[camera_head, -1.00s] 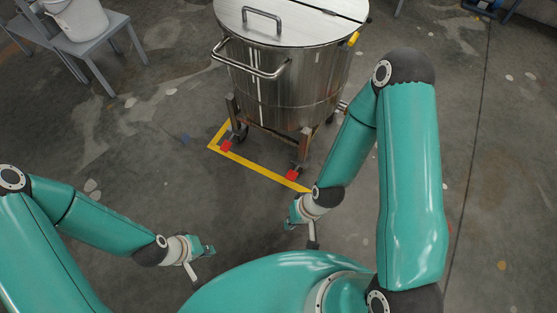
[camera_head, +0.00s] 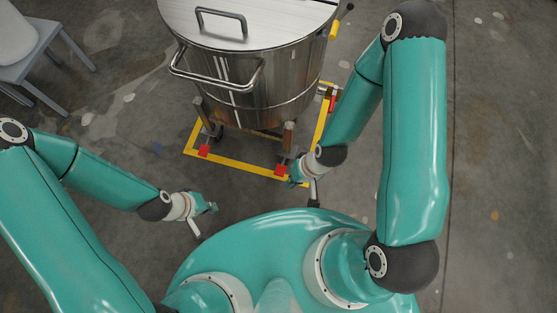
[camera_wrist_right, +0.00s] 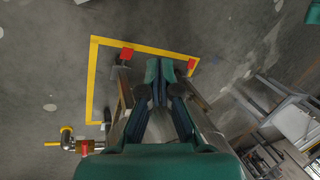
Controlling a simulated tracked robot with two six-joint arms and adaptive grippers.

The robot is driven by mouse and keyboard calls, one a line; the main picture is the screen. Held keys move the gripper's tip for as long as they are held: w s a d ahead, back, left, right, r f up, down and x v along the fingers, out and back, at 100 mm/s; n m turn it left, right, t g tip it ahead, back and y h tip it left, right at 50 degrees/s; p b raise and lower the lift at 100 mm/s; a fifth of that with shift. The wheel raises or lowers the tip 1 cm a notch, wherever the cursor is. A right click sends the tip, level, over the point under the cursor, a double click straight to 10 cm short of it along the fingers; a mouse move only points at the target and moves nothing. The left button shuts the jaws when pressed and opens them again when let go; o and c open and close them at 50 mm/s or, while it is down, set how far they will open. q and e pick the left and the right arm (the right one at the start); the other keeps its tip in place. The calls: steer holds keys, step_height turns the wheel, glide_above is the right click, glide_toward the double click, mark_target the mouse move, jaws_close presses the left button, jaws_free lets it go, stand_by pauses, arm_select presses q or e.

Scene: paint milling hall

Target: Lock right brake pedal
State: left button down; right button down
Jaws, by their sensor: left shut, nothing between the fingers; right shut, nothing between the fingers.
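The right brake pedal (camera_head: 281,168) is a small red plate at the foot of the steel vat's (camera_head: 245,75) near right leg. It also shows in the right wrist view (camera_wrist_right: 126,54), left of the fingers. A matching left red pedal (camera_head: 204,151) sits at the other near leg, and also shows in the wrist view (camera_wrist_right: 191,65). My right gripper (camera_head: 294,176) is shut and empty, just right of the right pedal in the head view; I cannot tell whether it touches. My left gripper (camera_head: 211,208) is shut and empty, below the left pedal in the picture.
Yellow floor tape (camera_head: 238,165) frames the vat's base. A valve with a red part (camera_head: 331,100) sticks out at the vat's right side. A grey chair (camera_head: 30,60) stands at the upper left. Floor right of my right arm is clear.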

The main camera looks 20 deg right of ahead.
steer(key=w+f+m+t+h+b, duration=0.1)
steer(key=w+f+b, duration=0.4)
steer(key=f+b, duration=0.5)
steer(key=w+f+m+t+h+b, duration=0.1)
steer(key=w+f+h+b, duration=0.3)
steer(key=f+b, duration=0.7)
steer(key=w+f+m+t+h+b, duration=0.2)
steer(key=w+f+b, duration=0.4)
steer(key=f+b, duration=0.5)
steer(key=shift+w+m+b, duration=0.4)
steer(key=shift+m+b, duration=0.1)
steer(key=shift+b, duration=0.3)
steer(key=b, duration=0.5)
glide_above(281, 169)
steer(key=f, duration=0.9)
steer(key=shift+s+a, duration=0.35)
steer(key=shift+s+a+f+b, duration=0.1)
steer(key=shift+f+b, duration=0.25)
steer(key=shift+f, duration=0.25)
steer(key=shift+s+a+f+b, duration=0.1)
steer(key=shift+f+b, duration=0.25)
steer(key=shift+f, duration=0.25)
steer(key=shift+s+f, duration=0.15)
steer(key=shift+f, duration=0.35)
steer(key=shift+a+f+b, duration=0.1)
steer(key=shift+b, duration=0.2)
